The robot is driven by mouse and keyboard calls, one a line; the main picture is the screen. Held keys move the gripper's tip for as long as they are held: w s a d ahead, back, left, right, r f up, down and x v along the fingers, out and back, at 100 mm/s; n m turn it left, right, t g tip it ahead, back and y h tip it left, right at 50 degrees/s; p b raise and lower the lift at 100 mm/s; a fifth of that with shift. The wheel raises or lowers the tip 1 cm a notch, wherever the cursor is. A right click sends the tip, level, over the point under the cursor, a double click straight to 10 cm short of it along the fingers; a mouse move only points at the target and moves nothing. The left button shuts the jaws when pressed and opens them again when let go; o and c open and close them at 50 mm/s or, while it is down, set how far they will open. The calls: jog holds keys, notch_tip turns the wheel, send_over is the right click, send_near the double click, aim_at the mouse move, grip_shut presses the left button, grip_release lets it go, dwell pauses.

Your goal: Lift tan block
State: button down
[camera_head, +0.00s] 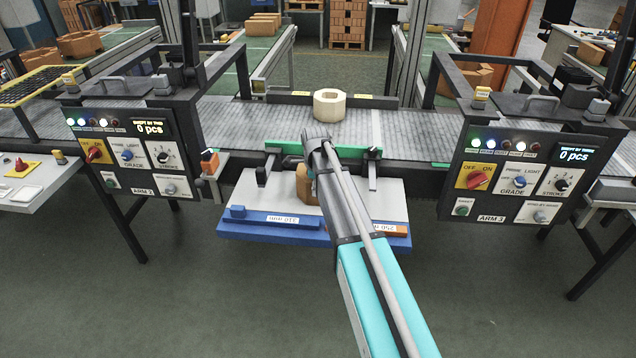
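A tan-brown block (305,187) stands on the white top of the blue-edged tray (226,205), partly hidden behind my arm. A paler, cream-tan block with an eight-sided outline and a hole in its top (329,104) sits on the grey conveyor (240,117), behind the green bar. The end of my arm with my gripper (316,140) reaches over the tray, just in front of the cream block in the picture. The fingers are too small and hidden to tell open from shut. I cannot tell whether it touches either block.
A green bar (275,146) runs along the conveyor's front edge. Dark control panels (128,150) and (520,170) stand at left and right, with black frames rising beside the conveyor. The tray carries blue and orange labelled strips. The conveyor is clear on both sides of the cream block.

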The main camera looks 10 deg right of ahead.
jog(key=shift+r, duration=0.2)
notch_tip(320, 180, up, 3)
jog(key=p, duration=0.3)
jog(key=shift+f, duration=0.15)
jog(key=s+d+r+p, duration=0.2)
jog(key=s+r+p, duration=0.8)
jog(key=s, duration=0.3)
jog(key=shift+s+d, duration=0.2)
jog(key=shift+s, duration=0.2)
dwell(0.6)
